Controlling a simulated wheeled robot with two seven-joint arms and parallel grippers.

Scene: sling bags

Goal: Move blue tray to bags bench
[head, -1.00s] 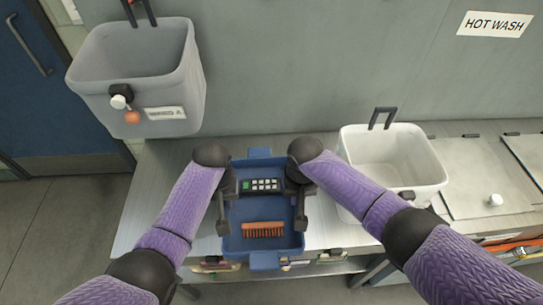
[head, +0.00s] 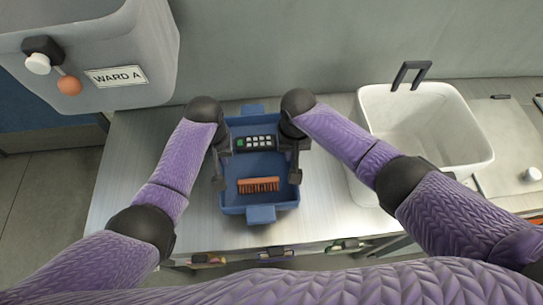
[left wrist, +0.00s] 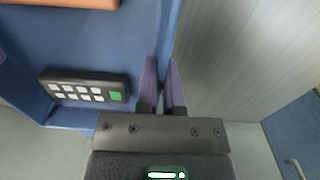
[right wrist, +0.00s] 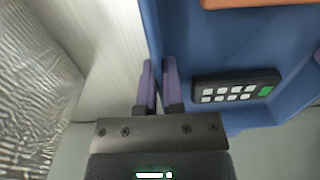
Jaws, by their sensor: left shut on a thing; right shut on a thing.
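The blue tray (head: 261,209) is over the metal bench in the head view, level and in front of me. It holds an orange brush (head: 258,185) and a black keypad device (head: 252,143) with pale keys and one green key. My left gripper (head: 219,182) is shut on the tray's left wall, and my right gripper (head: 295,177) on its right wall. The tray wall (left wrist: 158,30) runs between the fingers in the left wrist view, and the opposite wall (right wrist: 150,30) does so in the right wrist view. I cannot tell whether the tray's bottom touches the bench.
The metal bench (head: 130,170) has bare surface left of the tray. A white bin (head: 470,150) stands close on the right. A grey bin (head: 150,60) labelled WARD A hangs at upper left, near my left arm. Several small items show below the bench's front edge.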

